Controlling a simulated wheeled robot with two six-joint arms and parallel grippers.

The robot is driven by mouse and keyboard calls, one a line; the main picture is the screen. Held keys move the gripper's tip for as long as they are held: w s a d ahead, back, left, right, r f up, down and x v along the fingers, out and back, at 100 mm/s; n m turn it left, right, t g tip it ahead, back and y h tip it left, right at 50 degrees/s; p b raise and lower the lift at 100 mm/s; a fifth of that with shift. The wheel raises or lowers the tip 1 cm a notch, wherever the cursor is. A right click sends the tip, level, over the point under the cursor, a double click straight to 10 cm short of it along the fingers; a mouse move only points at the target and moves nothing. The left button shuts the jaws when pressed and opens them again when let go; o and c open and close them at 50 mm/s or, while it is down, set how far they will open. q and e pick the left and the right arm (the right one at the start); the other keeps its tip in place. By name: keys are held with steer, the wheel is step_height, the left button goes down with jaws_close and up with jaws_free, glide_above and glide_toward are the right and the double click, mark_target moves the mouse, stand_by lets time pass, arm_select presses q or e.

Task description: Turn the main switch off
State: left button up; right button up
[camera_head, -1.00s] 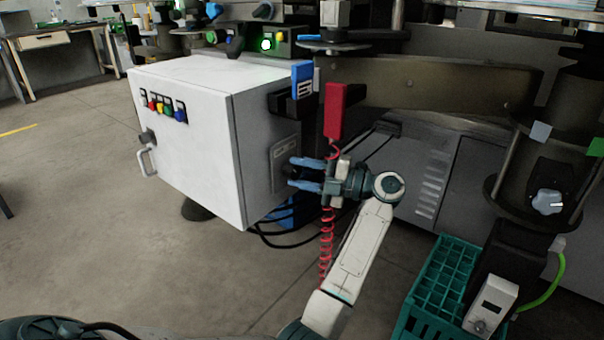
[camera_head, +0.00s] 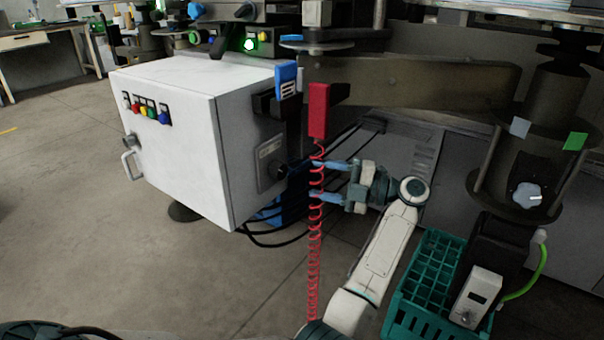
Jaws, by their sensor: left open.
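The main switch (camera_head: 279,170) is a black rotary knob on a grey plate (camera_head: 268,153), on the right side wall of the white cabinet (camera_head: 180,95). The knob's exact angle is too small and dark to tell. My left gripper (camera_head: 315,180) is open and empty, with two blue fingers pointing left at the knob. Its fingertips are to the right of the knob and apart from it. The red coiled cord (camera_head: 315,240) passes by the fingertips in the picture; I cannot tell whether they touch. My right gripper is not in view.
A red handset-like block (camera_head: 319,110) hangs above the gripper. Black cables (camera_head: 345,150) run behind it. A green crate (camera_head: 436,265) and a grey control box (camera_head: 474,297) stand at the lower right. The floor before the cabinet is clear.

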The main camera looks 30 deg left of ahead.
arm_select(q)
steer(key=v, duration=0.2)
steer(key=shift+w+d, duration=0.1)
steer(key=shift+d, duration=0.15)
